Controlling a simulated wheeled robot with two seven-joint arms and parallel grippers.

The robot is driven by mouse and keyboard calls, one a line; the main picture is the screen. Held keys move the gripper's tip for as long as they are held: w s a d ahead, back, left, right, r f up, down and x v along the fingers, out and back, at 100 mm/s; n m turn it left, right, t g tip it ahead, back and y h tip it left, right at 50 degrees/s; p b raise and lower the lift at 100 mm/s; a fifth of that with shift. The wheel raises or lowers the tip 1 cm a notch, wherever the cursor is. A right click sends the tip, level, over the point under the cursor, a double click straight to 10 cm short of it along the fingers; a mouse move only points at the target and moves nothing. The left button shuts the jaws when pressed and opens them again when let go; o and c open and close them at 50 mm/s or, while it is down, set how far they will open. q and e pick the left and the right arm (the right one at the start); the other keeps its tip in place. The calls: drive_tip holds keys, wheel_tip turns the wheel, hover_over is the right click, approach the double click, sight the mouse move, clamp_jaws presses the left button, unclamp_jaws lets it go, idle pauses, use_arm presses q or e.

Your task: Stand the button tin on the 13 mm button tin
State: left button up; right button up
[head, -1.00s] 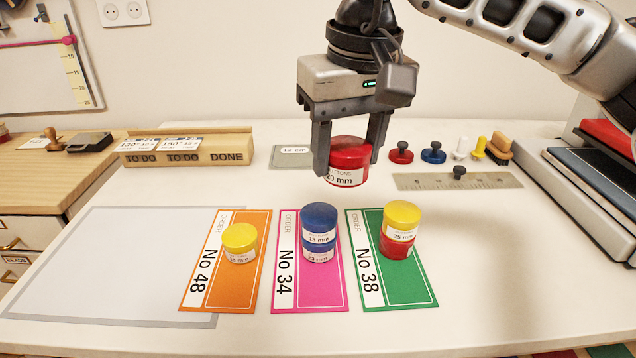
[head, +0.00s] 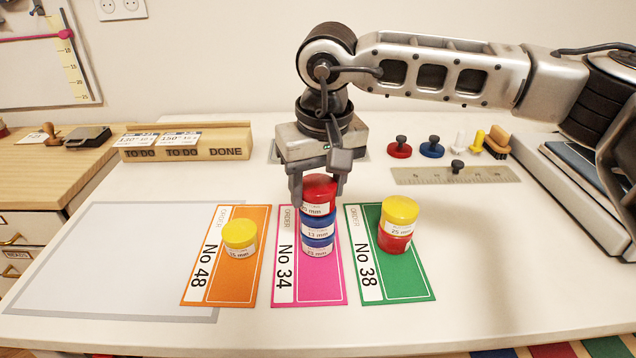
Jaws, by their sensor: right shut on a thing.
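My right gripper (head: 318,195) is shut on the red button tin (head: 319,193), one finger on each side of it. The red tin is upright, directly above the blue 13 mm button tin (head: 317,226), with no clear gap between them; I cannot tell whether its weight rests there. The 13 mm tin stands on another blue-topped tin (head: 317,245) on the pink No 34 card (head: 309,285). My left gripper is not in view.
A yellow tin (head: 240,238) stands on the orange No 48 card (head: 225,285). A yellow tin (head: 399,214) is stacked on a red tin (head: 394,242) on the green No 38 card (head: 399,285). A ruler (head: 480,175) and a wooden TO DO rack (head: 185,153) lie behind.

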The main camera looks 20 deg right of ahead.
sight(323, 191)
drive_tip(key=shift+f, duration=0.1)
drive_tip(key=shift+f, duration=0.15)
drive_tip(key=o, duration=1)
drive_tip(key=shift+r, duration=0.25)
drive_tip(key=r, duration=0.4)
drive_tip(key=s+r, duration=0.1)
drive_tip(key=r, duration=0.7)
drive_tip(key=shift+s+d, duration=0.1)
drive_tip(key=shift+s, duration=0.3)
